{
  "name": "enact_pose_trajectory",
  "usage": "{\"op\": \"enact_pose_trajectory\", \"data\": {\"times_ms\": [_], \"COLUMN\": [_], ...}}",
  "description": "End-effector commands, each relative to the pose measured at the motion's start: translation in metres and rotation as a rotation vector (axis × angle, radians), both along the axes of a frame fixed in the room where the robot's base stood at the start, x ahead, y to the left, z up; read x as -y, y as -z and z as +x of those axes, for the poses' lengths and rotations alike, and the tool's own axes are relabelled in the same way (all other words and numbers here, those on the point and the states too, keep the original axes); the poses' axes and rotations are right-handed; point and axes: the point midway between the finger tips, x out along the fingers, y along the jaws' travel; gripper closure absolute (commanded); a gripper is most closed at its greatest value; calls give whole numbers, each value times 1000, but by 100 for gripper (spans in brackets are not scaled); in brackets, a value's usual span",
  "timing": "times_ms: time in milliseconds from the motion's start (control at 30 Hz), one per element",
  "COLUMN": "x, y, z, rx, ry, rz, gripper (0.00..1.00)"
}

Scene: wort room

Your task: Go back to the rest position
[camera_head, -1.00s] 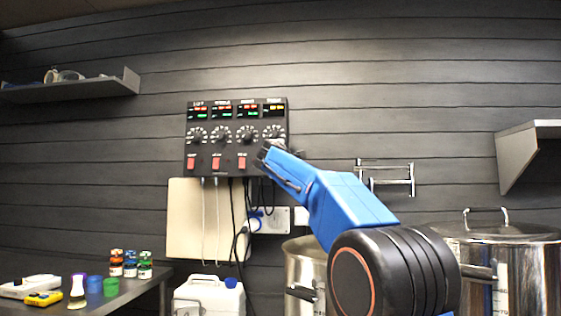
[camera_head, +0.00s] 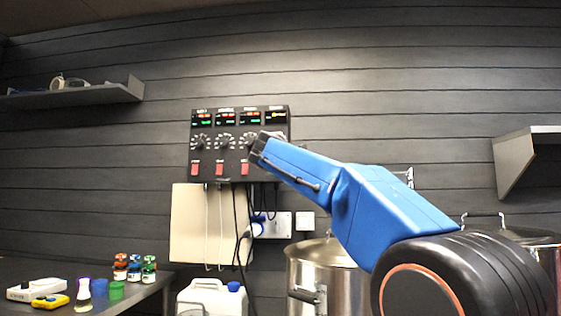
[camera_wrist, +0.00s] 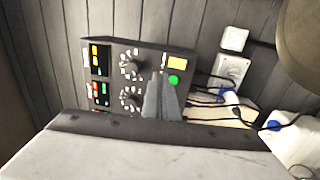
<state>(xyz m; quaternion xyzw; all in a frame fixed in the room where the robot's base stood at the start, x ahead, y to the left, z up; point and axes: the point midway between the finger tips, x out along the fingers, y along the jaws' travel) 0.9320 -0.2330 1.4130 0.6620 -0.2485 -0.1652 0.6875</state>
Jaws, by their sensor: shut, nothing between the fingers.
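My gripper (camera_head: 259,147) is in front of the right part of a black control panel (camera_head: 222,176) on the wall. It covers the rightmost dial and its switch in the head view. In the wrist view my gripper (camera_wrist: 165,90) shows as shut grey fingers with nothing between them, over the panel (camera_wrist: 190,62). Two dials, a yellow patch and a green light show around the fingers. I cannot tell whether the fingertips touch the panel. My blue arm reaches up to it from the lower right.
Steel pots stand below, one (camera_head: 328,262) under my arm and another partly hidden at the right. A white jug (camera_head: 205,298) is below the panel. A table with bottles (camera_head: 134,268) is at left. Wall shelves (camera_head: 75,97) and (camera_head: 528,155) flank the clear upper wall.

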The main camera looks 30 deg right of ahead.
Motion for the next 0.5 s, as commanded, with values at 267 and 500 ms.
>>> {"op": "enact_pose_trajectory", "data": {"times_ms": [267, 500], "x": [-7, -7], "y": [-2, -2], "z": [-11, -11], "rx": [0, 0], "ry": [0, 0], "rz": [-1, 0], "gripper": [100, 100]}}
